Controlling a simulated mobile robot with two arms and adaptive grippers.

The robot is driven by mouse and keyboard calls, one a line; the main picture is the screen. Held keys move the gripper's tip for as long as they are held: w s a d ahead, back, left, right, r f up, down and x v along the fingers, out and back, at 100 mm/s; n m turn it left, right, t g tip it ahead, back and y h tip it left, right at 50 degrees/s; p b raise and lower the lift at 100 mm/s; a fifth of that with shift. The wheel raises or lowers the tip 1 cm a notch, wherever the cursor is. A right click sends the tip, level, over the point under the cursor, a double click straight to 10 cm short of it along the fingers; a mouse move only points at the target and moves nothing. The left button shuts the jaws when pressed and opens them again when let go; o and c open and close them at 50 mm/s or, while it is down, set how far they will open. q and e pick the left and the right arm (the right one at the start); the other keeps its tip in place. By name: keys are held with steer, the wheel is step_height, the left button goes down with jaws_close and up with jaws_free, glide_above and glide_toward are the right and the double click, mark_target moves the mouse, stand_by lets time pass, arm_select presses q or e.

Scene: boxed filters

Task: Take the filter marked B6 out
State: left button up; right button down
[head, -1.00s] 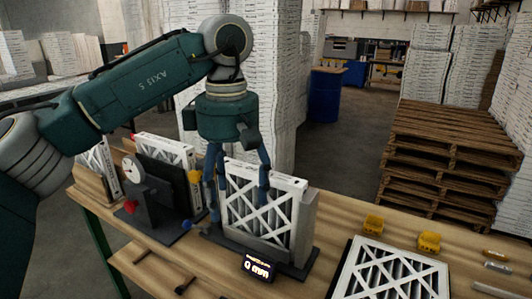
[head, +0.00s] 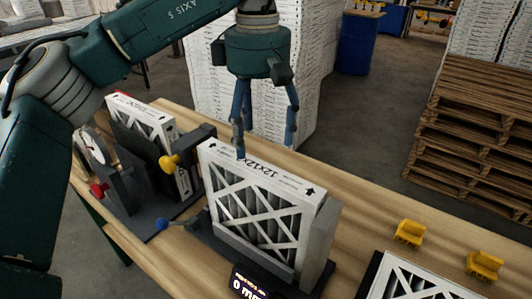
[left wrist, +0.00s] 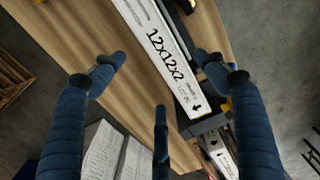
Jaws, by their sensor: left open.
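A white-framed pleated filter (head: 255,205) with a lattice front stands upright in a dark grey holder (head: 225,255) on the bench. Its top edge reads 12x12x2 beside a black arrow; I cannot read a B6 mark on it. My left gripper (head: 264,148) is open and empty, pointing down near this filter's top edge. In the left wrist view the top edge (left wrist: 170,50) runs between the spread fingers, apart from them as far as I can tell. A second upright filter (head: 150,122) stands in a dark fixture farther left. My right gripper is not in view.
The fixtures carry a yellow knob (head: 168,163), a blue knob (head: 162,224) and a red knob (head: 98,189). Yellow clips (head: 410,232) and a flat-lying filter (head: 425,285) are at the right. A small display (head: 250,282) stands in front. Bench behind the upright filter is clear.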

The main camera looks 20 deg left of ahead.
mark_target(260, 163)
arm_select(q)
steer(key=f+b, duration=0.2)
steer(key=f, duration=0.1)
steer(key=f+b, duration=0.1)
steer(key=b, duration=0.1)
steer(key=shift+s+f, duration=0.15)
steer(key=shift+s, duration=0.2)
steer(key=shift+w+f+b, duration=0.25)
steer(key=shift+f+b, duration=0.4)
steer(key=shift+f, duration=0.1)
steer(key=shift+w+f, duration=0.1)
steer(key=shift+f, duration=0.2)
step_height(260, 163, down, 10)
steer(key=shift+f+p, duration=0.1)
steer(key=shift+p, duration=1)
steer(key=c, duration=1.3)
steer(key=shift+c, duration=0.2)
steer(key=shift+a, duration=0.3)
